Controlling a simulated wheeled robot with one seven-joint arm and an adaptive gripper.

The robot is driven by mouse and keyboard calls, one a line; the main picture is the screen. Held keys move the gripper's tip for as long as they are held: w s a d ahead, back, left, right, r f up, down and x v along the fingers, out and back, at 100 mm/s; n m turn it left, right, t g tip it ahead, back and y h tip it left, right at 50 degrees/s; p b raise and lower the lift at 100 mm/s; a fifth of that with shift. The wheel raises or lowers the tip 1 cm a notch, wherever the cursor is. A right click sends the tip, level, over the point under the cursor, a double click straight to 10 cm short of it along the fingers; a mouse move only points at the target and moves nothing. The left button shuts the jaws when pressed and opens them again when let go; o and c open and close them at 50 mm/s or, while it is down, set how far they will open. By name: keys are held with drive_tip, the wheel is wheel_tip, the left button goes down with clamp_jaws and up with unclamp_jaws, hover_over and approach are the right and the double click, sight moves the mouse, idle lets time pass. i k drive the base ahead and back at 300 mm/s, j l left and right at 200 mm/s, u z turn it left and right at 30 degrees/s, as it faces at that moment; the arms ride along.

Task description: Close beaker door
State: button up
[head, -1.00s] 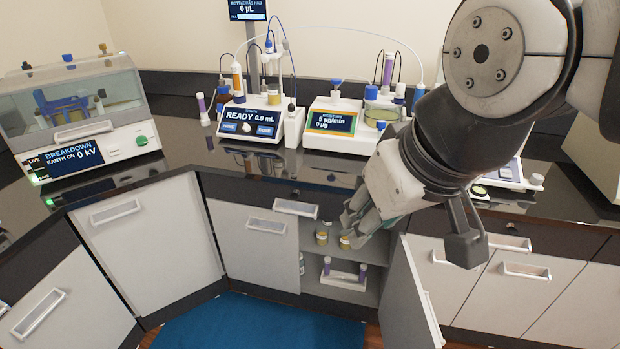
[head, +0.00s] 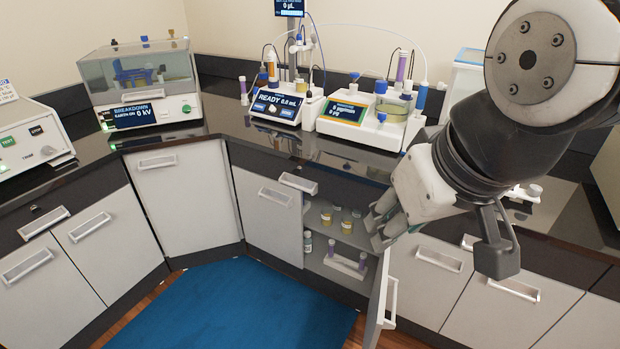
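The beaker door (head: 378,300) is a light grey cabinet door standing open, seen nearly edge-on, with a bar handle (head: 391,303) on its right face. The open cupboard (head: 318,262) to its left holds small amber-filled beakers (head: 326,218) on the upper shelf. My gripper (head: 376,232) is above the door's top edge, in front of the cupboard's right side. Its fingers point down and left. I cannot tell whether it touches the door. The fingertips overlap and nothing is clearly held between them.
The lower shelf holds a white rack (head: 346,265) with purple-capped tubes and a small bottle (head: 308,242). The dark counter (head: 240,125) above carries several instruments. A blue mat (head: 250,305) covers clear floor in front. Closed cabinets stand at both sides.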

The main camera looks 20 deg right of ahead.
sight(380, 311)
drive_tip(key=l+u, duration=0.1)
drive_tip(key=l, duration=0.25)
drive_tip(key=k+l+u, duration=0.1)
drive_tip(key=l, duration=0.3)
drive_tip(key=k+l+u, duration=0.15)
drive_tip(key=l, duration=0.2)
drive_tip(key=i+l, duration=0.15)
drive_tip(key=l, duration=0.25)
drive_tip(key=i+l, duration=0.15)
drive_tip(key=l, duration=0.2)
drive_tip(key=k+j+z, duration=0.2)
drive_tip(key=k+j, duration=0.2)
drive_tip(key=k+j+z, duration=0.15)
drive_tip(key=k+j, duration=0.2)
drive_tip(key=k, duration=0.3)
drive_tip(key=i+j+z, duration=0.15)
drive_tip(key=j, duration=0.2)
drive_tip(key=i+j+z, duration=0.15)
drive_tip(key=j, duration=0.2)
drive_tip(key=i, duration=0.05)
